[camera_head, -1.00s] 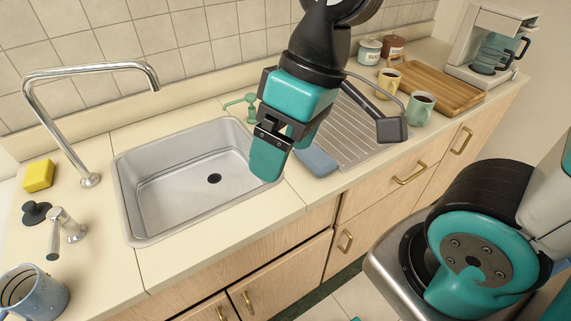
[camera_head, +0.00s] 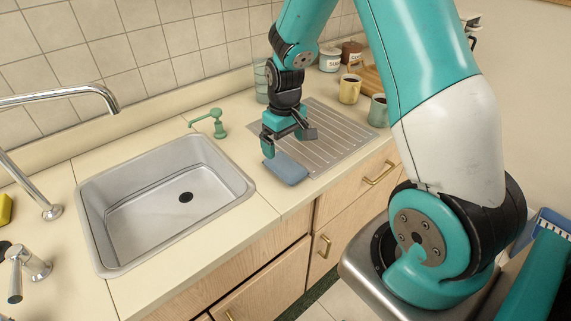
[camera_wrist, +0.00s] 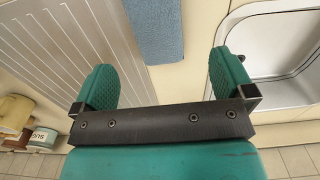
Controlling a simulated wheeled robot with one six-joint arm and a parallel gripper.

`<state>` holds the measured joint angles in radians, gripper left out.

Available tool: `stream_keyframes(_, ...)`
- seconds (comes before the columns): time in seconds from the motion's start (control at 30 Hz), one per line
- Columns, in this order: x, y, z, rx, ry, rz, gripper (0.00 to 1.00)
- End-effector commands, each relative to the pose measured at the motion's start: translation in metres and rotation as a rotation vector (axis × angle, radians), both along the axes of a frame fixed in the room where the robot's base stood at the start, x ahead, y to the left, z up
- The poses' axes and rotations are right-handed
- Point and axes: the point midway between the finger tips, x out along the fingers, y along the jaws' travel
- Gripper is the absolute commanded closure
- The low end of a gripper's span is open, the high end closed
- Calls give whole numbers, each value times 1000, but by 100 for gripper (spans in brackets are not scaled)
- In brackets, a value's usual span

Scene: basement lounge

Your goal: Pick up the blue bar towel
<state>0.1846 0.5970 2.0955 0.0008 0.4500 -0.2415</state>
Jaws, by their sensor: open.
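The blue bar towel (camera_head: 286,168) lies folded on the counter between the sink and the ribbed drainboard, near the counter's front edge. In the wrist view the towel (camera_wrist: 153,28) is at the top middle, beyond the fingertips and between their lines. My gripper (camera_head: 285,146) is above the counter just behind the towel, pointing down. In the wrist view my gripper (camera_wrist: 165,80) has its two green fingers wide apart with nothing between them but bare counter.
The steel sink (camera_head: 165,205) is left of the towel, with a green soap pump (camera_head: 210,124) behind it. The drainboard (camera_head: 325,135) lies to the right. A yellow mug (camera_head: 350,88), a green mug (camera_head: 378,111) and a canister (camera_head: 330,60) stand farther right.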

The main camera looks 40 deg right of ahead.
Motion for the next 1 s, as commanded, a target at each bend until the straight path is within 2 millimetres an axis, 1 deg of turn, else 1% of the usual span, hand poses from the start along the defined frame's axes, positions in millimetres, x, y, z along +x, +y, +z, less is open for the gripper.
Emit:
stream_keyframes(0.03,-1,0,-8,1,4,1,0)
stream_keyframes(0.13,0,1,-21,1,3,1,0)
stream_keyframes(0.37,-1,-1,-35,1,2,1,0)
stream_keyframes(0.53,-2,-5,-58,2,4,1,0)
stream_keyframes(0.63,-2,-5,-72,1,3,2,0)
stream_keyframes(0.77,-1,-5,-80,1,-1,2,0)
stream_keyframes(0.97,-1,-5,-80,0,-2,1,0)
stream_keyframes(1.0,-1,-5,-80,0,-2,1,9)
